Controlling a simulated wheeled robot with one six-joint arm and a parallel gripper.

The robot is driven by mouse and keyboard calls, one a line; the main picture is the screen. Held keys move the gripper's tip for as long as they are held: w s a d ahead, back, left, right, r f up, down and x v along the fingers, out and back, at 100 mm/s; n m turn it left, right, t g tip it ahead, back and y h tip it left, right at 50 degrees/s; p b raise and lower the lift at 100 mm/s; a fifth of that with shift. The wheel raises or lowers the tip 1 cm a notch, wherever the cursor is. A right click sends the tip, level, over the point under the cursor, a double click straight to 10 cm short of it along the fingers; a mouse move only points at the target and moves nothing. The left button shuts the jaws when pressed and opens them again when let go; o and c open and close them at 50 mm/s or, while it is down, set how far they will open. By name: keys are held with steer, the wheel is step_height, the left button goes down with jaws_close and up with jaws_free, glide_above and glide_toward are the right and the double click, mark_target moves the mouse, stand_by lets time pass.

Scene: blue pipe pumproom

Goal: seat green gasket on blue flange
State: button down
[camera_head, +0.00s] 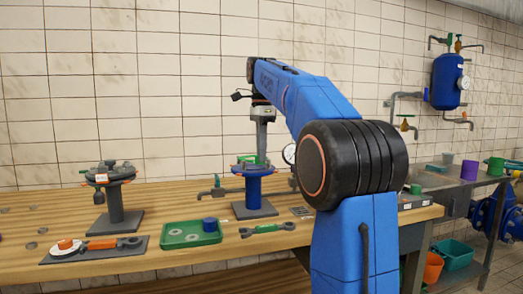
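The blue flange (250,171) tops a short upright blue pipe on a dark square base, at the middle of the bench. My gripper (262,154) points down right over the flange, its fingertips close to the flange's top. From here I cannot tell whether its fingers are apart or closed. A little green and orange shows at the flange's top around the fingertips.
A green tray (170,240) with grey rings and a blue part lies left of the flange stand. A grey flange stand (115,205) and a dark mat (75,257) with an orange-handled tool are farther left. A tiled wall rises behind.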

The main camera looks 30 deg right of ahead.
steer(key=shift+f, duration=1.1)
steer(key=shift+f, duration=0.25)
steer(key=c, duration=1.9)
jaws_free()
steer(key=shift+o, duration=0.2)
steer(key=shift+r, duration=3.75)
steer(key=s+a+f+n+t, duration=0.1)
steer(key=s+a+f+n, duration=0.4)
steer(key=s+f, duration=0.5)
steer(key=s+a+f+n+t, duration=0.2)
steer(key=s+a+f+n, duration=0.4)
steer(key=f, duration=1)
steer(key=s+a+f+n+t, duration=0.1)
steer(key=s+a+f+n, duration=0.4)
steer(key=s+f+n, duration=0.5)
steer(key=s+f, duration=0.2)
steer(key=s, duration=0.2)
steer(key=shift+s+a+f+t, duration=0.2)
steer(key=shift+s+f+t, duration=0.2)
